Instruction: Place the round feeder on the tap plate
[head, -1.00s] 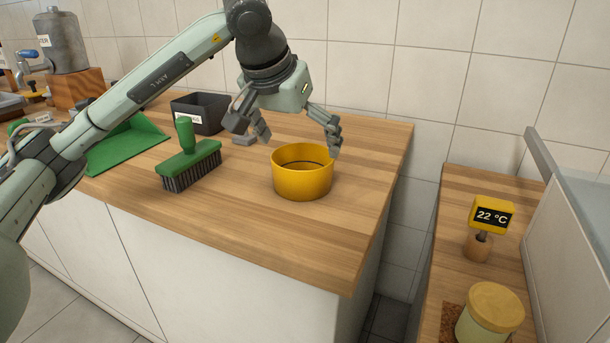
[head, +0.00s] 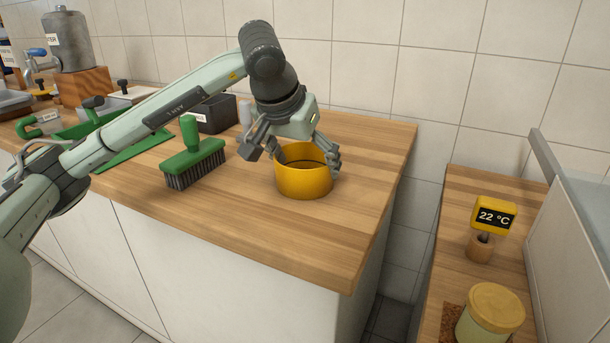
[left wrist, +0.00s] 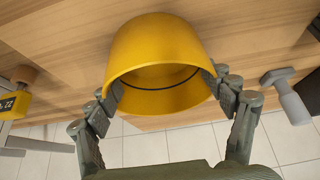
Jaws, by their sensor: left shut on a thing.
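The round feeder (head: 303,184) is a yellow, open-topped round tub standing upright on the wooden counter, near its right end. My left gripper (head: 304,158) comes from above and is shut on it, with fingers on opposite sides of its rim. In the left wrist view the feeder (left wrist: 158,45) sits between the two fingers, its open rim facing the camera. I cannot clearly make out the tap plate; a tap (head: 36,54) shows on the grey tank (head: 70,42) at the far left. My right gripper is not in view.
A green-handled brush (head: 193,165) stands left of the feeder, with a green dustpan (head: 130,150) and a dark bin (head: 215,114) behind. The counter's front right is clear. Beyond a gap, a lower counter holds a temperature display (head: 493,216) and a yellow-lidded jar (head: 491,312).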

